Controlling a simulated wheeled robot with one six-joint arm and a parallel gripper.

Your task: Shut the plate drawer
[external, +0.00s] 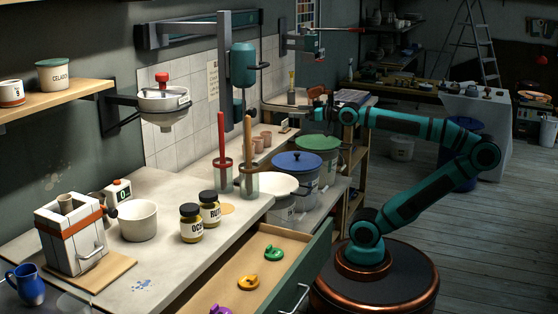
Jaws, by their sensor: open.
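A drawer (222,293) with a pale wooden inside and a dark green front (305,268) stands pulled out below the worktop at the bottom middle of the external view. Its metal handle (294,299) is at the lower edge of the picture. Inside lie a green piece (274,253), a yellow piece (248,282) and a purple piece (221,310), partly cut off. My gripper (317,97) is open, small in the picture, beyond the lidded buckets and far from the drawer. I see nothing in it.
Buckets with blue (297,160) and green (318,143) lids stand beyond the drawer. Free wooden floor (480,225) lies at right.

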